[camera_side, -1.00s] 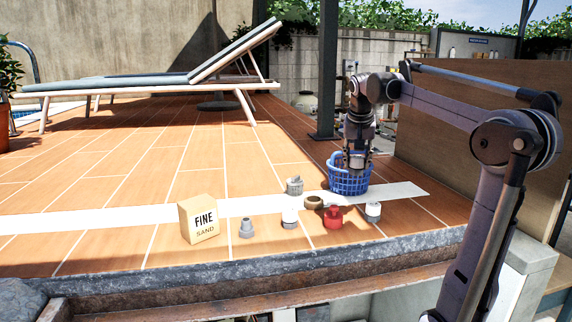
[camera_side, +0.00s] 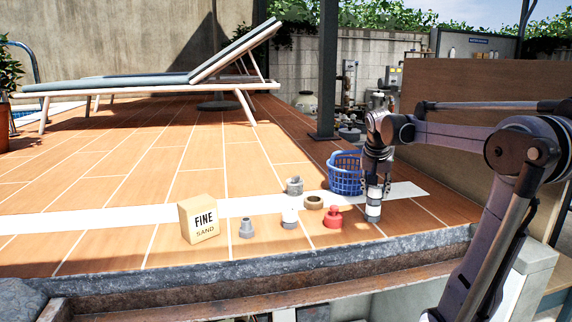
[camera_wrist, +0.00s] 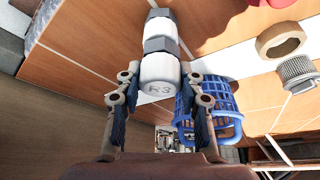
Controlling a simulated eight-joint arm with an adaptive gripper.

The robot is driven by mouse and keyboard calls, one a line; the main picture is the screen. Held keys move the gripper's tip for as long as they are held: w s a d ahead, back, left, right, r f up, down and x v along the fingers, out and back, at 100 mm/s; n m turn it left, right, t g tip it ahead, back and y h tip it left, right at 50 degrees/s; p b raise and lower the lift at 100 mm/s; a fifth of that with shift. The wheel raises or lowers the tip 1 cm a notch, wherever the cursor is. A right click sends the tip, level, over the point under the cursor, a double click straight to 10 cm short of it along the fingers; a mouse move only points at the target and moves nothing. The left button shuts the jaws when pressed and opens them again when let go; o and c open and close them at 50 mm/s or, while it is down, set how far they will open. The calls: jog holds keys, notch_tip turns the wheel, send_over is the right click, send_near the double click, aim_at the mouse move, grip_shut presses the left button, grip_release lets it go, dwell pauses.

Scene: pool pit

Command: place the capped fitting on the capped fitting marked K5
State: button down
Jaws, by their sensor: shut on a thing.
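My gripper (camera_wrist: 160,88) is shut on a white capped fitting marked R3 (camera_wrist: 158,72), with a dark grey hex band. It also shows in the side view (camera_side: 374,194), upright below my gripper (camera_side: 376,180). A second white and grey capped fitting (camera_side: 373,213) stands on the deck directly under the held one. In the wrist view it lies in line beyond the held fitting (camera_wrist: 160,28). The two look end to end, but I cannot tell whether they touch. No K5 mark is readable. Another white capped fitting (camera_side: 290,218) stands further left.
A blue basket (camera_side: 345,174) stands close behind my gripper. A red fitting (camera_side: 333,217), tan ring (camera_side: 313,203), grey knurled piece (camera_side: 294,186), grey stepped fitting (camera_side: 246,229) and sand box (camera_side: 199,219) stand to the left. The stone edge (camera_side: 250,265) runs in front.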

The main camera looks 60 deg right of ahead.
jog(key=shift+f, duration=0.25)
jog(key=c, duration=0.8)
grip_release()
jog(key=w+v, duration=0.1)
jog(key=v, duration=1.1)
jog(key=w+a+f+n+t+y, duration=0.1)
jog(key=w+a+f+n+t, duration=0.1)
jog(key=w+a+f+n, duration=0.3)
jog(key=w+a+f+n+t, duration=0.1)
jog(key=a+f+n, duration=0.15)
jog(key=a, duration=0.55)
jog(key=a+f+n+t+y, duration=0.1)
jog(key=a+f+n, duration=0.2)
jog(key=a+f, duration=0.1)
jog(key=a+f+n+t+y, duration=0.1)
jog(key=a+f+n, duration=0.1)
jog(key=a, duration=0.5)
jog(key=a+f+n+t+y, duration=0.1)
jog(key=a+f+n, duration=0.2)
jog(key=a+f, duration=0.2)
jog(key=shift+a+f+n+y, duration=0.35)
jog(key=shift+a+y, duration=0.05)
jog(key=shift+a, duration=0.35)
